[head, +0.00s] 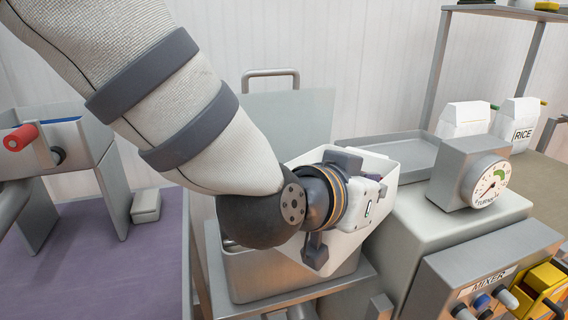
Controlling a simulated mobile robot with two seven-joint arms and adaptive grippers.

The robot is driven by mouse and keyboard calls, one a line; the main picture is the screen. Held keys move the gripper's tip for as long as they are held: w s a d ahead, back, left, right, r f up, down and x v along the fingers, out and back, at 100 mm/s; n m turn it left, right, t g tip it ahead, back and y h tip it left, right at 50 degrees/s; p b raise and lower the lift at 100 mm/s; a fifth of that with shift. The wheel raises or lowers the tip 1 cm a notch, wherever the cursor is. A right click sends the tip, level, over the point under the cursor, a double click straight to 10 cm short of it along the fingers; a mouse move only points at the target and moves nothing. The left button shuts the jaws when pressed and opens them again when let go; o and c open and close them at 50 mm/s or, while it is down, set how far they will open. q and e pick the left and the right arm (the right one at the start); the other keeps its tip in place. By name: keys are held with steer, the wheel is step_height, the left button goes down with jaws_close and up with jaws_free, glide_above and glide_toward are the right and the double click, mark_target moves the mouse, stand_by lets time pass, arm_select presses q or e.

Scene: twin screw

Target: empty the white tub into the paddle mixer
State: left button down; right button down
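The white tub (385,165) is tilted over the mixer's open metal trough (262,278). My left gripper (362,203) is against the tub and covers much of it. It appears shut on the tub, though its fingertips are hidden. The paddle mixer's grey lid (292,118) stands raised behind the trough. The tub's contents and the paddles inside the trough are hidden. My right gripper is not in view.
Right of the trough are a dial gauge (486,184) and a control panel (490,285) labelled MIXER. A flat grey tray (395,150) and two white cartons, one marked RICE (518,125), lie behind. A purple surface (95,270) on the left is mostly clear.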

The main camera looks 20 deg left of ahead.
arm_select(q)
steer(key=shift+f+m, duration=0.3)
steer(key=shift+f, duration=0.25)
steer(key=shift+r, duration=1.55)
steer(key=shift+a, duration=0.1)
